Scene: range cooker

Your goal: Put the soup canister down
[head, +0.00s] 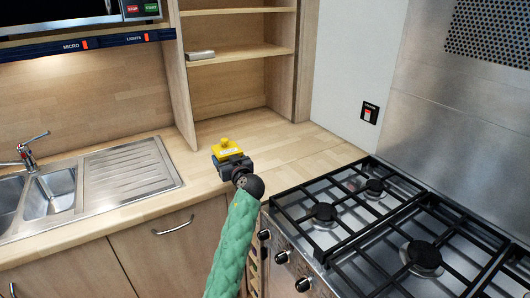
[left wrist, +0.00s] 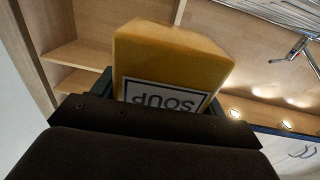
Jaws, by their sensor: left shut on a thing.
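The soup canister is a yellow box-like container with a small knob on top; in the head view the canister (head: 227,150) is at the middle, over the wooden counter (head: 268,137). In the left wrist view the canister (left wrist: 170,62) shows a white label reading SOUP, upside down in the picture. My left gripper (head: 232,162) is shut on the canister, and its fingers partly hide the lower part. I cannot tell whether the canister's base touches the counter. My right gripper is in neither view.
The gas hob (head: 374,188) with black grates lies close to the right. A sink with a drainer (head: 128,172) is on the left. Open shelves (head: 240,52) stand behind, with a small light object (head: 201,55) on one. Bare counter lies behind and right of the canister.

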